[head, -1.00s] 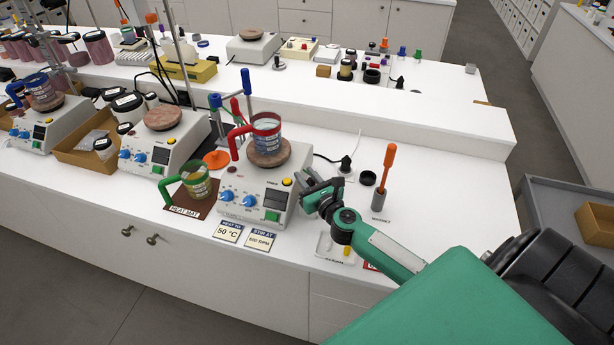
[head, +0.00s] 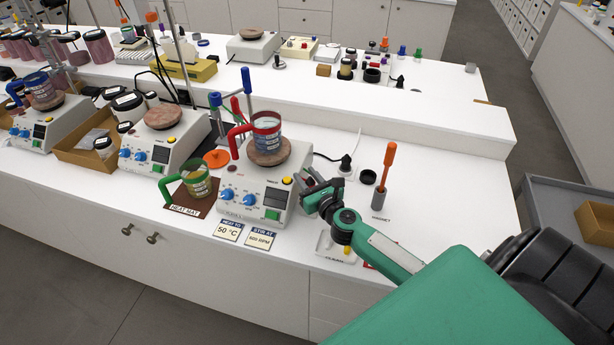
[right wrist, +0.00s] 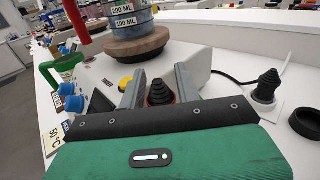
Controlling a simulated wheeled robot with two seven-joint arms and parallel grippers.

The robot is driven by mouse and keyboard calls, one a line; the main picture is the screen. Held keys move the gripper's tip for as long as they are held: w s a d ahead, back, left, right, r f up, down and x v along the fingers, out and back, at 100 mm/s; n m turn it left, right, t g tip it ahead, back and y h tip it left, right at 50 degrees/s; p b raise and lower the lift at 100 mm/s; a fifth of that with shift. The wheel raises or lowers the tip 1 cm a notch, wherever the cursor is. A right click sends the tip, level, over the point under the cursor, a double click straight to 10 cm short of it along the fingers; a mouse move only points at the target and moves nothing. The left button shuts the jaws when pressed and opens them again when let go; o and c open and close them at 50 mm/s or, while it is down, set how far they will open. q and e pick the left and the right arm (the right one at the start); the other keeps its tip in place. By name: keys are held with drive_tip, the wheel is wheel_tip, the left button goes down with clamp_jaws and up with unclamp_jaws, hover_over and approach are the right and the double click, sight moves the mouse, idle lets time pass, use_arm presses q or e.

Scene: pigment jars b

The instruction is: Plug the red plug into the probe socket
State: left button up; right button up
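The red plug (right wrist: 160,93) shows in the right wrist view as a black ribbed cone with a red rim at its base. It lies between the two grey fingers of my right gripper (head: 317,186), beside the right side of the nearest hotplate (head: 247,204). The fingers stand apart on either side of the plug; whether they press on it is unclear. Its lower end is hidden. I cannot make out the probe socket for certain. My left gripper is not in view.
A red-handled beaker (head: 267,134) stands on the hotplate's round top. A black plug with a cable (head: 345,165) stands behind my right gripper. An orange-handled rod (head: 388,158) stands in a grey holder to the right. A green-handled beaker (head: 196,180) is on the heat mat.

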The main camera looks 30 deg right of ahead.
drive_tip(key=shift+o, duration=1.4)
drive_tip(key=shift+d, duration=0.1)
drive_tip(key=shift+s+f, duration=0.1)
drive_tip(key=shift+s, duration=0.25)
drive_tip(key=s+b, duration=0.3)
drive_tip(key=s, duration=1)
drive_tip(key=shift+a+b, duration=0.35)
drive_tip(key=shift+a, duration=0.1)
